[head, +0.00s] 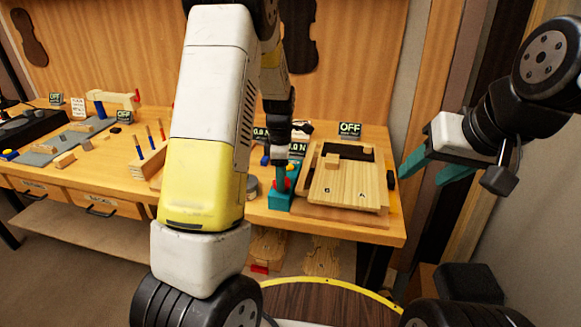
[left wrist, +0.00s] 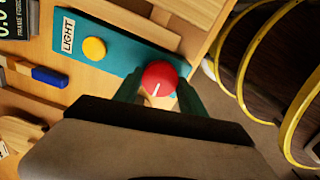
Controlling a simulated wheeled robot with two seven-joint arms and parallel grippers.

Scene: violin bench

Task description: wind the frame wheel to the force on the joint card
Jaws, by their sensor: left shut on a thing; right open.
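My left gripper (head: 281,176) is at the teal control block (head: 278,201) on the bench's right part. In the left wrist view its green fingers (left wrist: 157,90) are shut on a red round wheel (left wrist: 160,74) with a white mark line. The teal block also carries a yellow button (left wrist: 94,48) and a LIGHT label (left wrist: 68,34). A small "FRAME FORCE" display (left wrist: 14,32) is cut off at the upper left, its number not fully readable. My right gripper (head: 426,177) is open and empty, right of the bench. I cannot tell which card is the joint card.
A wooden board (head: 345,188) marked B and A lies on a base right of the block, under an OFF sign (head: 350,129). A blue piece (left wrist: 49,77) lies near the block. Tools stand in a wooden holder (head: 150,160) at left. My left arm hides the bench's middle.

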